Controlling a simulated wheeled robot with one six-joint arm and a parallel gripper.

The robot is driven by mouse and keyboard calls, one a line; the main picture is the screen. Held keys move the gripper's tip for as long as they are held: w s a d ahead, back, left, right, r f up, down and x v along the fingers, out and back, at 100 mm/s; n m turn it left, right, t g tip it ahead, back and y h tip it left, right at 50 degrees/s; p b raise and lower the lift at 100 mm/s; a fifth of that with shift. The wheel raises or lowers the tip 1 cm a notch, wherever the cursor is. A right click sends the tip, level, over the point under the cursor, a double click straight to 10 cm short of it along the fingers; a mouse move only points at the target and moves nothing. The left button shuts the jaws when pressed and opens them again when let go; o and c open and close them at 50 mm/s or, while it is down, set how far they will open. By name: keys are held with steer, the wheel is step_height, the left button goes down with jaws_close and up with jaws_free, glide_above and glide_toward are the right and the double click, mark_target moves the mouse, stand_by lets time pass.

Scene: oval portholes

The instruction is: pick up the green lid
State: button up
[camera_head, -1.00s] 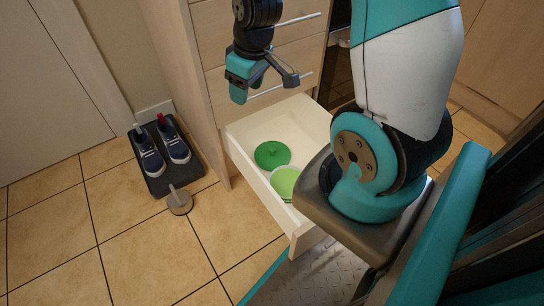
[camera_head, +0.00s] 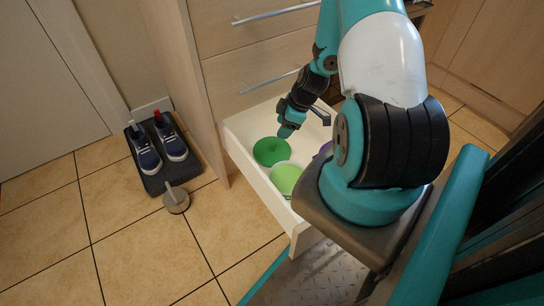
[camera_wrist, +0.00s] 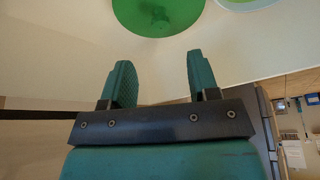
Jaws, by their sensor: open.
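The green lid (camera_head: 269,153) lies flat in the open drawer (camera_head: 248,168), near its left side. In the wrist view the lid (camera_wrist: 157,14) shows at the top edge, partly cut off, with a small knob in its middle. My gripper (camera_head: 305,123) hangs over the drawer, just above and right of the lid in the head view. Its two fingers (camera_wrist: 158,65) are apart with nothing between them. The lid lies beyond the fingertips in the wrist view.
A light green bowl-like container (camera_head: 286,178) sits in the drawer close to the lid. A purple thing (camera_head: 326,147) shows partly behind my arm. Shoes (camera_head: 160,150) on a dark mat and a grey doorstop-like object (camera_head: 176,200) are on the tiled floor at left.

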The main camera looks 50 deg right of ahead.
mark_target(273, 144)
steer(key=b+x, duration=0.1)
steer(key=x, duration=0.3)
steer(key=shift+f, duration=0.2)
steer(key=b+x, duration=0.4)
steer(key=x, duration=0.1)
steer(key=shift+s+a+f, duration=0.1)
steer(key=shift+f, duration=0.05)
steer(key=c, duration=1)
